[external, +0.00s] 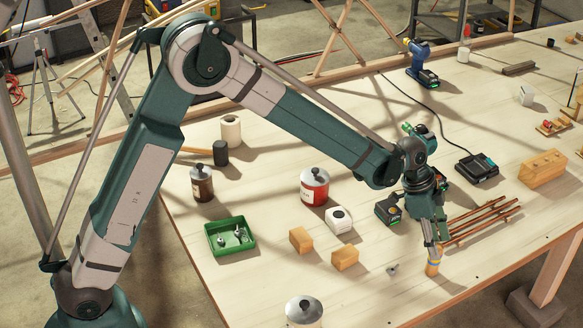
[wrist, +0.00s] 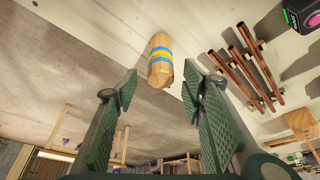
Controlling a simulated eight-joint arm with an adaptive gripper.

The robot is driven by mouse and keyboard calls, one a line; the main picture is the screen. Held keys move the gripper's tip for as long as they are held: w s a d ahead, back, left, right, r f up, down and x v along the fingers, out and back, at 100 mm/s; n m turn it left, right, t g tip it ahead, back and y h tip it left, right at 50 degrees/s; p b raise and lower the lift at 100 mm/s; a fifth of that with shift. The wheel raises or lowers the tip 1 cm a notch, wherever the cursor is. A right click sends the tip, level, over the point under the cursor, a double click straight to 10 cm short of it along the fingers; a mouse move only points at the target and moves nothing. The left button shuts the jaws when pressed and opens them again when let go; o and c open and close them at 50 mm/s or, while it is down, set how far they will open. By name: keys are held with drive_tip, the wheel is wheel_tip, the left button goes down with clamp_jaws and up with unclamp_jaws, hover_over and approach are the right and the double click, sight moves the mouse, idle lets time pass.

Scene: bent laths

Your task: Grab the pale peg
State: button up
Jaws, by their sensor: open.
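The pale peg (wrist: 160,62) is a light wooden piece with blue and yellow bands. In the wrist view it is ahead of my gripper (wrist: 158,90), near the middle of the gap and beyond the fingertips. My gripper's two green fingers are apart with nothing between them. In the external view the peg (external: 433,264) stands on the table near its front edge, directly below my gripper (external: 431,245). The fingertips there are close to its top; I cannot tell if they touch it.
Several brown rods (external: 482,220) lie right of my gripper, also seen in the wrist view (wrist: 255,68). Two wooden blocks (external: 345,258) and a small grey metal piece (external: 392,269) lie to the left. A black charger (external: 478,167) sits behind. The table front is mostly clear.

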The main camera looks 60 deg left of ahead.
sight(431, 269)
drive_tip(key=shift+w+f, duration=0.1)
drive_tip(key=shift+f, duration=0.15)
drive_tip(key=shift+x, duration=1.2)
drive_tip(key=shift+d+f, duration=0.1)
drive_tip(key=shift+x, duration=2.55)
drive_tip(key=shift+c, duration=0.5)
drive_tip(key=c, duration=0.9)
